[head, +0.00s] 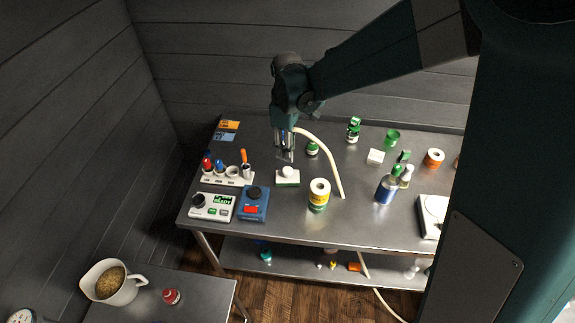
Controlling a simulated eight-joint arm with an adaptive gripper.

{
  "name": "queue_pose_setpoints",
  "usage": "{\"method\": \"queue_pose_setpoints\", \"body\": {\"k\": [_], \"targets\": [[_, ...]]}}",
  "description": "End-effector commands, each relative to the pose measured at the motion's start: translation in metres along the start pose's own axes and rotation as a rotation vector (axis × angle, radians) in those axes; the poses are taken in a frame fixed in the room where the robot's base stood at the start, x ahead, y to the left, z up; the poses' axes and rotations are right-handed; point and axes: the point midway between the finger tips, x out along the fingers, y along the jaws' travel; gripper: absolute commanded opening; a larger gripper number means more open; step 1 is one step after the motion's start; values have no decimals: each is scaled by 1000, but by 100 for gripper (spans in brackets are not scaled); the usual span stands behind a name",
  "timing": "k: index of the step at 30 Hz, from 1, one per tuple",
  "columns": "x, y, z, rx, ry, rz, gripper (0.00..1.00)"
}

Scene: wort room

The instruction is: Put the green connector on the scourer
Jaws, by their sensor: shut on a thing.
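The scourer (288,182) is a small white block with a green lower layer, lying near the middle of the steel table. A small rounded white piece (288,171) shows at its top. My gripper (286,156) points down just above and behind the scourer. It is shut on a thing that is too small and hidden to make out. I cannot single out the green connector for sure. A green cup-shaped piece (392,137) stands at the back right, and a small green-and-white jar (312,148) is right of my gripper.
A pale hose (328,160) curves over the table right of my gripper. A blue can (386,190) and white block (375,157) stand further right.

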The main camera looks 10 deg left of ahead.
Motion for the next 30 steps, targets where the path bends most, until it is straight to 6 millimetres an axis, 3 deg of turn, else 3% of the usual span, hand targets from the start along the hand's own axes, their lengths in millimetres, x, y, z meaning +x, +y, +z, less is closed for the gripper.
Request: {"method": "queue_pose_setpoints", "body": {"k": [9, 23, 30], "targets": [[35, 0, 0, 0, 0, 0, 11], [40, 0, 0, 0, 0, 0, 11], [62, 0, 0, 0, 0, 0, 11]]}}
